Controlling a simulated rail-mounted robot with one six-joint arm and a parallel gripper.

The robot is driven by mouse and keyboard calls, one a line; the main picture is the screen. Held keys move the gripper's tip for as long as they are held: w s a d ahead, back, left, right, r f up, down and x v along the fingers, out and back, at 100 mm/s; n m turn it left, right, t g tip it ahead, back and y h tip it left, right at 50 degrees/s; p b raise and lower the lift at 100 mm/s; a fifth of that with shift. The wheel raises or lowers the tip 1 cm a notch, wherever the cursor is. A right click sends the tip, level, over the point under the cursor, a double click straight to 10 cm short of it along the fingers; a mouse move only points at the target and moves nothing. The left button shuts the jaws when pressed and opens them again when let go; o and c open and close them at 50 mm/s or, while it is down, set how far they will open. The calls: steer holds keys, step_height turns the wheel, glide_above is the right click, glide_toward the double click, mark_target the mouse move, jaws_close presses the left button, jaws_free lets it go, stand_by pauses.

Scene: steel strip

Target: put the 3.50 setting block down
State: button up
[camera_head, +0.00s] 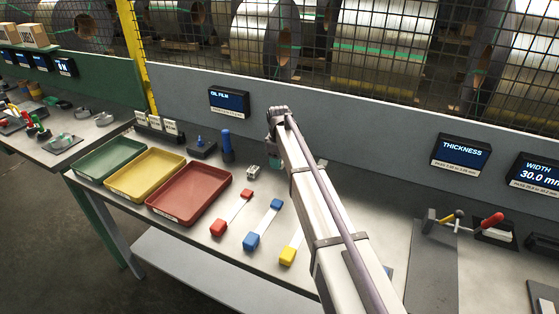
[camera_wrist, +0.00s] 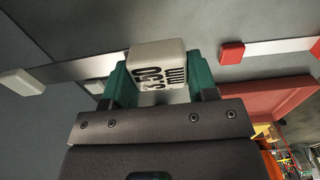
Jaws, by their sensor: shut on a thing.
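The 3.50 setting block (camera_wrist: 158,62) is a pale block with "3.50 mm" in black on its face. It sits between the two teal fingers of my gripper (camera_wrist: 160,82), which is shut on it. The held block cannot be made out there. The steel bench top (camera_head: 225,255) lies below. I cannot tell how high the block is above it.
Red (camera_head: 190,194), yellow (camera_head: 146,174) and green (camera_head: 108,157) trays stand at the left. Strips with red (camera_head: 218,228), blue (camera_head: 251,241) and yellow (camera_head: 288,256) ends lie in front. A small pale item (camera_head: 253,172) and a blue-handled tool (camera_head: 228,145) stand near my gripper.

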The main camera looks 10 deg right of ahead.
mark_target(279, 183)
steer(key=shift+f+b, duration=3.85)
steer(key=shift+f, duration=0.1)
steer(key=shift+f+b, duration=0.4)
steer(key=o, duration=1.1)
steer(key=shift+r, duration=0.1)
steer(key=shift+c, duration=0.2)
step_height(279, 183, up, 11)
steer(key=p, duration=1.1)
